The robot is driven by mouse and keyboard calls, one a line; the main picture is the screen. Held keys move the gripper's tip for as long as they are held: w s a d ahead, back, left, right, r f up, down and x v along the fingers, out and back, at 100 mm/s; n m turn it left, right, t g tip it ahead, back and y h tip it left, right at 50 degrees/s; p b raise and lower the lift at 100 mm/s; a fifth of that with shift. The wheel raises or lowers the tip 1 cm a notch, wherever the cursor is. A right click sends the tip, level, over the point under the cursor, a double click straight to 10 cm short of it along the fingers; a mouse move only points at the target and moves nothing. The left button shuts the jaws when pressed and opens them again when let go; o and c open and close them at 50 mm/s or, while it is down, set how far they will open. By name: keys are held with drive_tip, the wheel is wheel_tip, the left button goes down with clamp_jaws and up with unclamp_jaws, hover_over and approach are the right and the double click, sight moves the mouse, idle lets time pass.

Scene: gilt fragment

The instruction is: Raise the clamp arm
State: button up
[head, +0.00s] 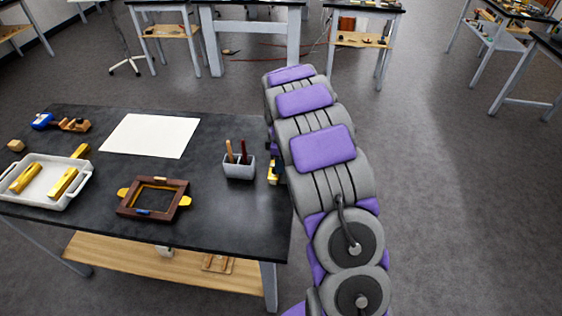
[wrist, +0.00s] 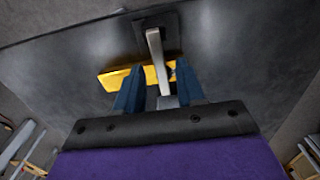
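In the wrist view, a pale grey metal bar (wrist: 157,60), which looks like the clamp arm, runs from a dark plate (wrist: 143,27) at the table edge toward me. A yellow piece (wrist: 112,77) lies crosswise behind it. My gripper (wrist: 160,68) has its two blue fingers apart, one on each side of the bar. I cannot tell whether either finger touches it. In the head view my arm hides the gripper and most of the clamp; only a small yellow part (head: 273,170) shows at the table's right edge.
The black table (head: 215,215) holds a grey cup with two tools (head: 239,168), a brown frame (head: 125,211), a white sheet (head: 150,135), a white tray with gold bars (head: 45,192), and a blue-and-wood tool (head: 42,121). Floor to the right is clear.

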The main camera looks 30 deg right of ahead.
drive_tip(key=shift+a, duration=0.2)
drive_tip(key=shift+c, duration=1.2)
drive_tip(key=shift+d, duration=0.15)
clamp_jaws()
